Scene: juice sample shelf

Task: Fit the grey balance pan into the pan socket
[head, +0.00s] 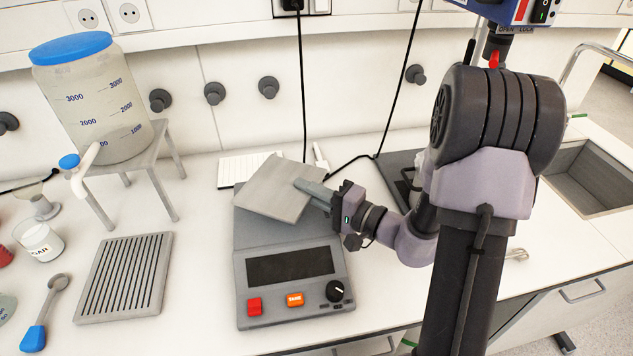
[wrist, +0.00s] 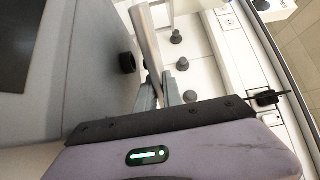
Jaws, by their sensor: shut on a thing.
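The grey balance pan (head: 278,188) is a flat square plate, held tilted above the back part of the balance (head: 245,306) in the head view. My gripper (head: 312,190) is shut on the pan's right edge. In the wrist view the pan (wrist: 144,38) shows nearly edge-on between the fingers of my gripper (wrist: 158,85). The balance has a dark display, a red button, an orange button and a black knob. The pan socket is hidden under the pan, and I cannot tell whether the pan touches the balance.
A slotted grey rack (head: 125,278) lies left of the balance. A large container with a blue lid (head: 75,90) stands on a metal stand (head: 150,158) at the back left. A blue-handled spoon (head: 45,312) lies at the far left. A sink (head: 590,177) is at the right.

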